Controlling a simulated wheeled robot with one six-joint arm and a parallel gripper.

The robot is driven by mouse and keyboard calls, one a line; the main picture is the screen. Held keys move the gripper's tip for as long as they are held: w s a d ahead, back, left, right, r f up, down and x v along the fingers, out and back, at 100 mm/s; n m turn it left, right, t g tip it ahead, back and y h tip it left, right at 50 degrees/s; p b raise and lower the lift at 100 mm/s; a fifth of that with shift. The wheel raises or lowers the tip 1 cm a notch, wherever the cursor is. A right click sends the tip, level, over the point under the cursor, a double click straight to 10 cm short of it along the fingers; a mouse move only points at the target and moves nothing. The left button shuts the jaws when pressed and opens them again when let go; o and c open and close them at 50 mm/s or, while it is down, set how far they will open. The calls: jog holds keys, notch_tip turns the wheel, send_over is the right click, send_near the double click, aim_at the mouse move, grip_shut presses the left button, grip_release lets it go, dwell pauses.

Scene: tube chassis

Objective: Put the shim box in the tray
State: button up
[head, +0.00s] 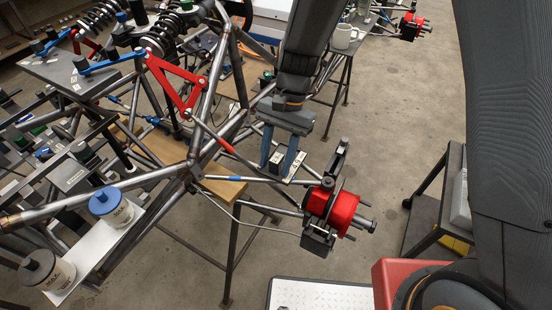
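My gripper (277,161) points down near the middle of the head view, its two blue fingers apart. A small dark and white item (277,157), which may be the shim box, shows between the fingertips. I cannot tell whether the fingers press on it. No tray can be made out for certain; a white perforated surface (320,294) at the bottom edge is cut off.
The tube chassis (195,155) fills the left, with a red wishbone (172,84) and a red hub (330,207) close to my gripper. Two tubs, one blue-lidded (110,207), stand on a white shelf. A dark cart (440,215) stands at right. Bare floor lies between.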

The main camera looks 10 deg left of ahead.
jog(key=b+v, duration=0.3)
jog(key=v, duration=0.9)
jog(key=s+d+f+n+t+h, duration=0.1)
jog(key=s+d+f+n+t, duration=0.1)
jog(key=d, duration=0.9)
jog(key=s+d+f+n+t, duration=0.2)
jog(key=s+d+t, duration=0.1)
jog(key=d, duration=0.9)
jog(key=shift+s+f+n+t+h, duration=0.2)
jog(key=shift+f+n+t+h, duration=0.1)
jog(key=shift+h, duration=0.1)
